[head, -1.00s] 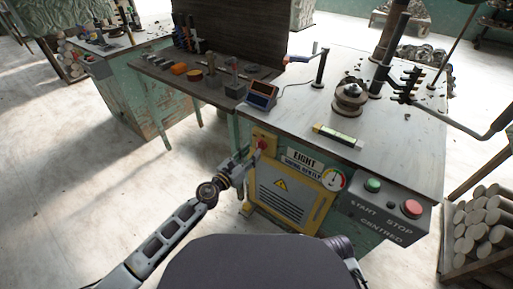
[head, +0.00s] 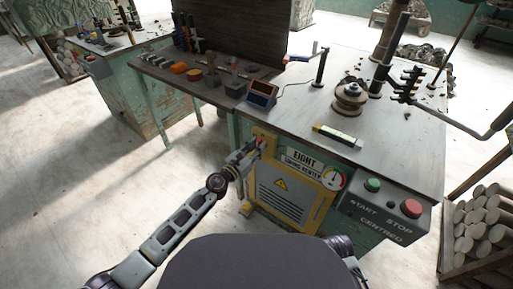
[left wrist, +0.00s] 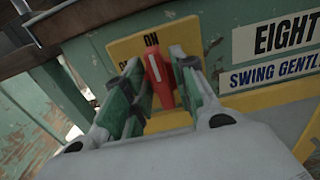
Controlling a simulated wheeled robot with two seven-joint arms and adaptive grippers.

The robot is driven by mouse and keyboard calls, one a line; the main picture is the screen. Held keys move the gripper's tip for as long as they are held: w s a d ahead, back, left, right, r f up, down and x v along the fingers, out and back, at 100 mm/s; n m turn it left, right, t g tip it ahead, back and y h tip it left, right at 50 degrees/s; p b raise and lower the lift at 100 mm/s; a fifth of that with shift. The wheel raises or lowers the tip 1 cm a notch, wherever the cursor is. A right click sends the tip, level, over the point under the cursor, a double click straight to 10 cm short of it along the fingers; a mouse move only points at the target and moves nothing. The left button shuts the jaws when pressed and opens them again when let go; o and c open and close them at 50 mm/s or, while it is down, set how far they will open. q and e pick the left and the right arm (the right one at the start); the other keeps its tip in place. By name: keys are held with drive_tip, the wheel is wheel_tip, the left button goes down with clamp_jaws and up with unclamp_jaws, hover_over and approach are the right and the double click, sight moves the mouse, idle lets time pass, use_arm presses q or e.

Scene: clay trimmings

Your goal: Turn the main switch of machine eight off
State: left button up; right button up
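The red main switch (left wrist: 159,76) sits on a yellow plate (left wrist: 186,32) on machine eight's green front. Its handle, with a pale line, points up near the word ON in the left wrist view. My left gripper (left wrist: 161,92) is at the switch, its fingers apart on either side of the red handle. I cannot tell whether either finger touches it. In the head view the left gripper (head: 252,152) covers most of the switch. A sign reading EIGHT (head: 305,159) is right of it. My right gripper is not in view.
A yellow-framed vented panel (head: 285,199) and a gauge (head: 334,180) are below and right of the switch. A box with green and red buttons (head: 390,210) juts out at right. The bench top (head: 300,110) overhangs above. Open floor lies left.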

use_arm(q)
clamp_jaws()
drive_tip(key=shift+n, duration=0.4)
drive_tip(key=shift+w+a+f+n+p, duration=0.15)
drive_tip(key=shift+n+p, duration=0.65)
drive_tip(key=shift+n, duration=2.1)
drive_tip(key=shift+w+a+f+n+p, duration=0.2)
drive_tip(key=shift+n+p, duration=0.55)
drive_tip(key=shift+n, duration=2.15)
drive_tip(key=shift+s+a+f+n+p, duration=0.2)
drive_tip(key=shift+n+p, duration=0.6)
drive_tip(key=shift+n, duration=2.1)
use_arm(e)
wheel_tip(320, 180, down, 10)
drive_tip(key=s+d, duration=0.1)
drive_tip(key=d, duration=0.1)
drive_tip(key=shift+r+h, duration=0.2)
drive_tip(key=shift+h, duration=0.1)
use_arm(q)
drive_tip(key=shift+w, duration=0.15)
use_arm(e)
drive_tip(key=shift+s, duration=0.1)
